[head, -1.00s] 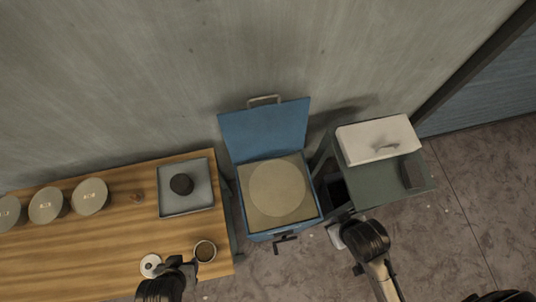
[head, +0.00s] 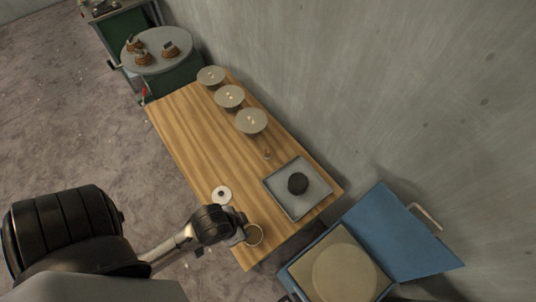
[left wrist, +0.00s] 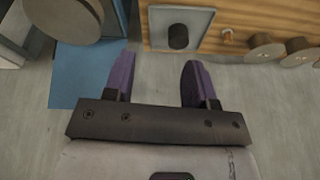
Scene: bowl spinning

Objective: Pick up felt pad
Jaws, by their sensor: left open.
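I cannot tell for sure which thing is the felt pad. A small white disc with a dark centre (head: 222,195) lies near the front edge of the wooden table. A dark round piece (head: 298,183) sits in a grey square tray (head: 277,186); it also shows in the left wrist view (left wrist: 178,37). My right gripper is out of view.
Three round lidded tins (head: 230,97) line the wooden table's (head: 195,135) back edge, with a small peg (head: 267,155) nearby. A blue open-lidded box (head: 385,235) with a round tan plate (head: 344,273) stands at lower right. A round stand (head: 157,61) is far left. The table's middle is clear.

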